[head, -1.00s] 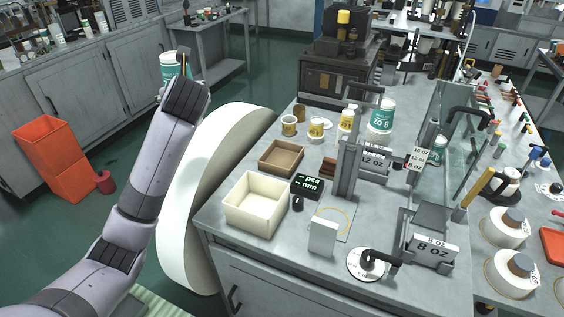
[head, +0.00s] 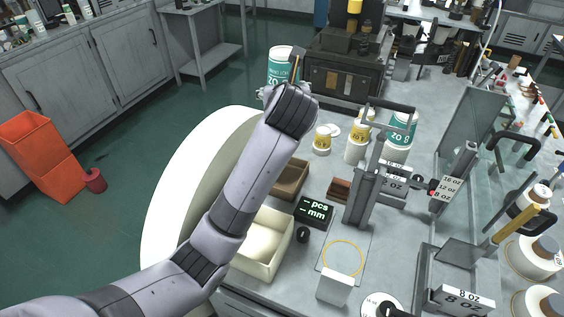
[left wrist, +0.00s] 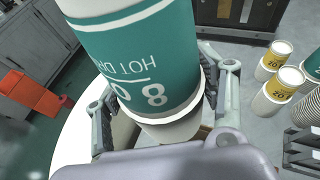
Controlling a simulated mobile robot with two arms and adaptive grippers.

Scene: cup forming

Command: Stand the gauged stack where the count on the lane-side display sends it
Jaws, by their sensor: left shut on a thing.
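My left gripper (head: 287,90) is shut on a teal-and-white cup stack (head: 281,66), lifted above the bench's far left part. Its print reads upside down. In the left wrist view the stack (left wrist: 150,60) fills the upper middle, with my left gripper's fingers (left wrist: 165,100) on either side. The small black display (head: 314,211) shows dashes beside "pcs" and "mm", with no number readable. Another teal-and-white cup stack (head: 399,133) stands on the bench at the back. My right gripper is not in view.
Yellow-banded cups (head: 322,139) stand near the teal stack. A brown tray (head: 297,176) and a cream bin (head: 284,245) lie partly behind my arm. A grey upright fixture (head: 362,195), a size sign (head: 447,188) and an 8 OZ block (head: 461,300) occupy the right.

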